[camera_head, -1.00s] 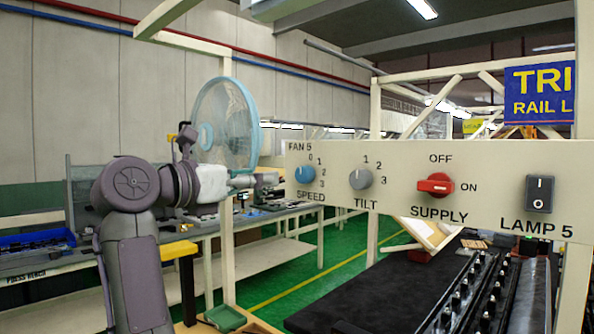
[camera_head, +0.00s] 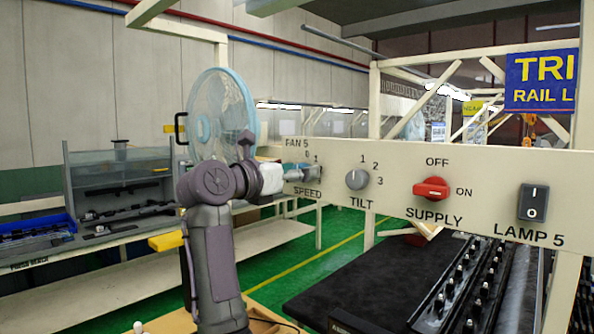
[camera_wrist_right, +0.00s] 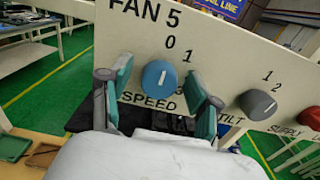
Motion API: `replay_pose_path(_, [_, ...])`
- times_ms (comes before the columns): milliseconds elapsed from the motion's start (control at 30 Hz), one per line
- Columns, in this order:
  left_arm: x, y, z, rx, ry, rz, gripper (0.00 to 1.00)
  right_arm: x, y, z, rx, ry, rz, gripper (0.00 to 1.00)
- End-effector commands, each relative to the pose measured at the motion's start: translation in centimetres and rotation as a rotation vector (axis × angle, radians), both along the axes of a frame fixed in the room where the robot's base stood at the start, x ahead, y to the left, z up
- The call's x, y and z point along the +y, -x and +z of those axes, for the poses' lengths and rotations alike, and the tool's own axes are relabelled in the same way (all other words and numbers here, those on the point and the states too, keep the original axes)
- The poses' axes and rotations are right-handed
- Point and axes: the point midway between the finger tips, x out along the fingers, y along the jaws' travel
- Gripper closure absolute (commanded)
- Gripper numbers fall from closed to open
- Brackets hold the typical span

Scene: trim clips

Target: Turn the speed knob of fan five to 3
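The blue speed knob (camera_wrist_right: 159,78) of fan five sits at the left end of a cream panel, above the word SPEED. In the right wrist view its white mark points nearly straight up, toward 0. My left gripper is not in view.
The grey tilt knob (camera_head: 357,180), red supply switch (camera_head: 432,189) and black lamp rocker (camera_head: 532,203) sit to the right on the panel. A blue fan (camera_head: 222,115) stands behind my arm. A black-topped bench (camera_head: 370,275) with rails lies below the panel.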

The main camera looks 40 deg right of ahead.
Motion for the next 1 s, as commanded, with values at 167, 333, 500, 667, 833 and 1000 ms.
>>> replay_pose_path(167, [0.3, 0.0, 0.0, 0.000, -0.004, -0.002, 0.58, 0.0, 0.0, 0.0, 0.000, 0.000, 0.000, 0.68])
replay_pose_path(333, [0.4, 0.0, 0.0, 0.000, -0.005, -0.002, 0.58, 0.1, 0.0, 0.0, 0.000, 0.000, 0.000, 0.96])
replay_pose_path(500, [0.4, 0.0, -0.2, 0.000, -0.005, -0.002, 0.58, 0.1, 0.0, 0.0, -0.009, -0.001, 0.001, 0.96])
replay_pose_path(667, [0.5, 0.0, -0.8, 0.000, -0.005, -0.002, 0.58, 0.1, 0.0, -0.1, -0.051, -0.003, 0.002, 0.96])
replay_pose_path(833, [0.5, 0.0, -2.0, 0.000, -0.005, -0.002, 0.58, 0.1, 0.0, -0.2, -0.149, -0.012, 0.003, 0.96])
replay_pose_path(1000, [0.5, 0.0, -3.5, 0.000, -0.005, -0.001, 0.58, 0.1, 0.1, -0.4, -0.290, -0.026, 0.004, 0.96])
